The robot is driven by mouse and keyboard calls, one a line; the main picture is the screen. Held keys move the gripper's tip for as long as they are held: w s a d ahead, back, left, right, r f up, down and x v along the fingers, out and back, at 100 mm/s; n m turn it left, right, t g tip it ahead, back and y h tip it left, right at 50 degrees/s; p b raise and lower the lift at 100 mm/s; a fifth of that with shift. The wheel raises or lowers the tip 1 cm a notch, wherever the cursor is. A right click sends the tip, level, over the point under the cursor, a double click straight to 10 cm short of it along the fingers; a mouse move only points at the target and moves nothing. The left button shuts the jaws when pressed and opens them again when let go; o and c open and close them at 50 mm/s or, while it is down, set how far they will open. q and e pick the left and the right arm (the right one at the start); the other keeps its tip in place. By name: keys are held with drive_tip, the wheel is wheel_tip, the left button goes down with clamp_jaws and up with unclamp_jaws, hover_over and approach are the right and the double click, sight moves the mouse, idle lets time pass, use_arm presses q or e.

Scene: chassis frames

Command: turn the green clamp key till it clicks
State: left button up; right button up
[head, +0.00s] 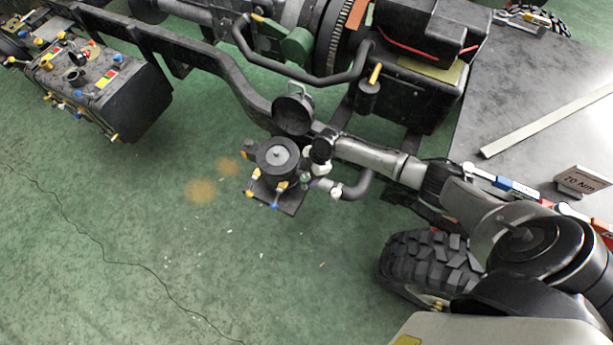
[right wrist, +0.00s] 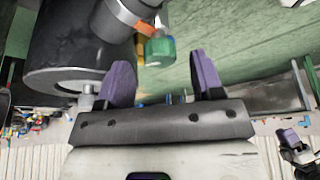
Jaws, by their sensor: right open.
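The small green key (right wrist: 159,51) shows in the right wrist view, next to an orange-yellow piece below a dark cylinder with a grey band. It sits ahead of and between the two purple fingers of my right gripper (right wrist: 163,76). The fingers are apart, with nothing held between them. In the head view my right gripper (head: 312,172) is at the right side of a round black canister unit (head: 277,156). The key is too small and partly covered there to make out clearly. My left gripper is not in view.
The dark chassis frame (head: 215,62) runs across the top, with a curved pipe (head: 360,187) beside my right gripper. A tank (head: 125,90) with coloured fittings hangs at the left. A grey table (head: 535,75) holds a torque sign (head: 582,182). Green floor lies open below.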

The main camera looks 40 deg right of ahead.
drive_tip(key=shift+x, duration=0.9)
drive_tip(key=shift+r, duration=0.1)
drive_tip(key=c, duration=0.9)
